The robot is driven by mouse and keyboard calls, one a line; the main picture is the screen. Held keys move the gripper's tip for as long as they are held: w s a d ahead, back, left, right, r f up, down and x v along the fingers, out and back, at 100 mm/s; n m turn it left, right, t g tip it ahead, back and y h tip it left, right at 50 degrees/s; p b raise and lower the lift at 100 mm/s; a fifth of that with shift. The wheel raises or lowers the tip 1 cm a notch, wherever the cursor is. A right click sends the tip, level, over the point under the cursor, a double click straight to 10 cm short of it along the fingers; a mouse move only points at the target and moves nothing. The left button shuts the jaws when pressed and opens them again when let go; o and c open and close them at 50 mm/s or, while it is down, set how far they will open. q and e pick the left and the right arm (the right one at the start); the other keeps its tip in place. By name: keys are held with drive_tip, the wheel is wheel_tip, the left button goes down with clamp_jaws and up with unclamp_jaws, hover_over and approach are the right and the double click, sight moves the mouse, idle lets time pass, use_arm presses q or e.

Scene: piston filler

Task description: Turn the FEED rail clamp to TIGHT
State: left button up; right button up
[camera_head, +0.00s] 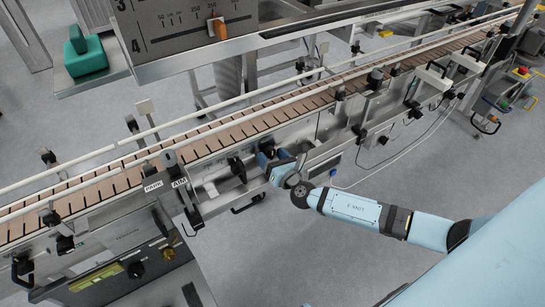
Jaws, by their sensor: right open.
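A conveyor (230,133) with brown slats runs diagonally from lower left to upper right, with pale guide rails along it. Several dark clamp knobs sit along its near side, including one (237,167) just left of my right gripper. No FEED or TIGHT marking is legible, so I cannot tell which one is the FEED rail clamp. My right gripper (266,163) is open at the conveyor's near side, close to that knob; whether it touches anything is unclear. Its fingertips are small and partly hidden by its own body. My left gripper is out of view.
PARK (152,187) and AIM (180,184) labels stand on the near side, beside a dark lever (186,203). A grey scale panel with an orange pointer (217,27) and a green block (87,56) are above. Clear grey floor (300,250) lies in front.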

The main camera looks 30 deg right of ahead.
drive_tip(key=shift+c, duration=0.3)
drive_tip(key=c, duration=0.9)
